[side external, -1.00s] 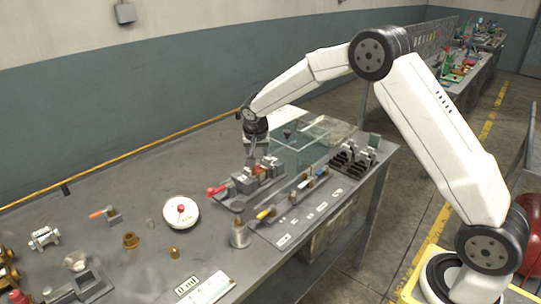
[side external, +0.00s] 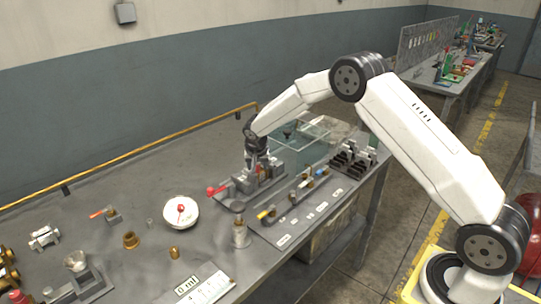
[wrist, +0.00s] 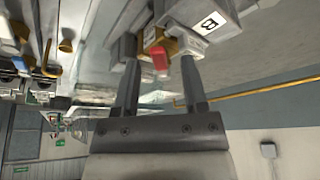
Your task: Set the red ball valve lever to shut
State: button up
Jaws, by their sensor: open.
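In the wrist view a red lever-like piece (wrist: 160,58) sits at a brass body (wrist: 153,38), between the two fingers of my gripper (wrist: 158,66). The fingers are open, one on each side of it; I cannot tell whether either touches it. In the side view my gripper (side external: 253,174) is down at the grey fixture (side external: 231,197), and its fingers hide much of the fixture's middle. A red knobbed handle (side external: 213,191) sticks out at the fixture's left end. I cannot tell from the side view which way the red piece by the brass body points.
A white tag marked B (wrist: 209,23) is close by the fingers. A panel with a row of valves (side external: 267,212) lies in front of the fixture, and a clear bin (side external: 305,140) stands behind.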

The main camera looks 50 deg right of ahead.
grip_shut()
jog(key=shift+s+d+n, duration=0.2)
jog(key=shift+d+n, duration=0.05)
jog(key=shift+n, duration=0.35)
dwell(0.3)
jog(key=shift+s+d+n+t+y, duration=0.25)
jog(key=shift+d+n+y, duration=0.15)
jog(key=shift+n, duration=0.5)
jog(key=shift+s+d+n+t+y, duration=0.15)
jog(key=shift+d+n+t+y, duration=0.2)
jog(key=shift+n, duration=0.55)
jog(key=shift+s+d+n+y, duration=0.1)
jog(key=shift+d+n+y, duration=0.3)
jog(key=shift+n, duration=0.55)
jog(key=shift+d+n+y, duration=0.35)
jog(key=shift+n, duration=0.6)
jog(key=shift+d+n, duration=0.1)
jog(key=shift+n, duration=0.2)
grip_release()
